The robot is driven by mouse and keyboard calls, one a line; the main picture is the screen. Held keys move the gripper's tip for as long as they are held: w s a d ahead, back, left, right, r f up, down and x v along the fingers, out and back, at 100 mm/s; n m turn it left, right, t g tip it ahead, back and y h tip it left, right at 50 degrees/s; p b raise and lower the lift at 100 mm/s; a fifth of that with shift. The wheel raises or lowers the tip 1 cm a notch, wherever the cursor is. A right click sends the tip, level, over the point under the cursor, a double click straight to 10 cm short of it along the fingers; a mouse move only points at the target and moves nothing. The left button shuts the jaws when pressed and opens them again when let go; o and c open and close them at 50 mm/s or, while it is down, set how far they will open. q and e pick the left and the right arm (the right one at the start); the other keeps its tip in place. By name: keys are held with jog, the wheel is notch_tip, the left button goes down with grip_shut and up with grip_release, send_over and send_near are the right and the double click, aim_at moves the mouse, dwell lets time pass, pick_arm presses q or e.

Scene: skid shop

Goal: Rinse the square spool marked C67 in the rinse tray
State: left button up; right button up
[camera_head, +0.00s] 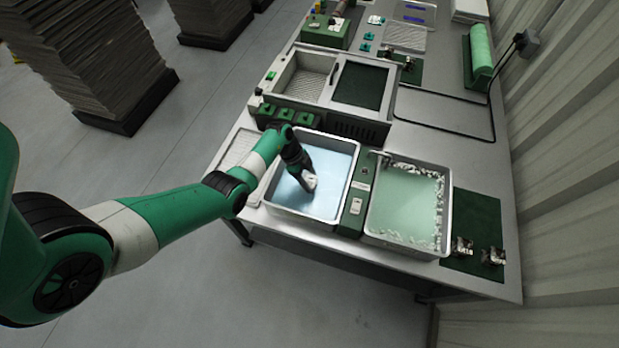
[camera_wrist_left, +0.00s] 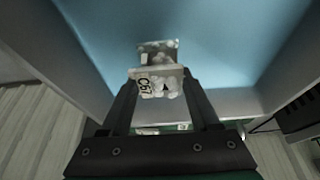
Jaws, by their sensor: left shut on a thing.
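The square spool marked C67 (camera_wrist_left: 146,84) is pale, with white foam-like lumps on it, and its label faces the left wrist camera. My left gripper (camera_wrist_left: 158,92) is shut on it, one finger on each side. In the head view the gripper (camera_head: 307,180) points down inside the metal tray of blue liquid (camera_head: 329,199), and the spool (camera_head: 310,181) is a small white shape at its tip. I cannot tell whether the spool touches the liquid. My right gripper is not in view.
A tray of green liquid with white foam (camera_head: 405,209) stands to the right, past a green divider with a small panel (camera_head: 355,204). Metal spools (camera_head: 462,246) sit on a dark green mat (camera_head: 476,215). A machine with a dark panel (camera_head: 361,86) stands behind.

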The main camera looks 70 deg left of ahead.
aim_at(310, 185)
pick_arm(q)
notch_tip(310, 185, down, 4)
jog(key=b, duration=0.2)
jog(key=shift+b, duration=0.3)
jog(key=shift+f, duration=0.1)
jog(key=shift+f, duration=0.25)
dwell(1.0)
jog(key=shift+w+a+f+b, duration=0.15)
jog(key=shift+w+a+b, duration=0.2)
jog(key=shift+b, duration=0.3)
jog(key=shift+w+a+b, duration=0.3)
jog(key=shift+a+b, duration=0.05)
jog(key=shift+b, duration=0.05)
jog(key=shift+r, duration=0.25)
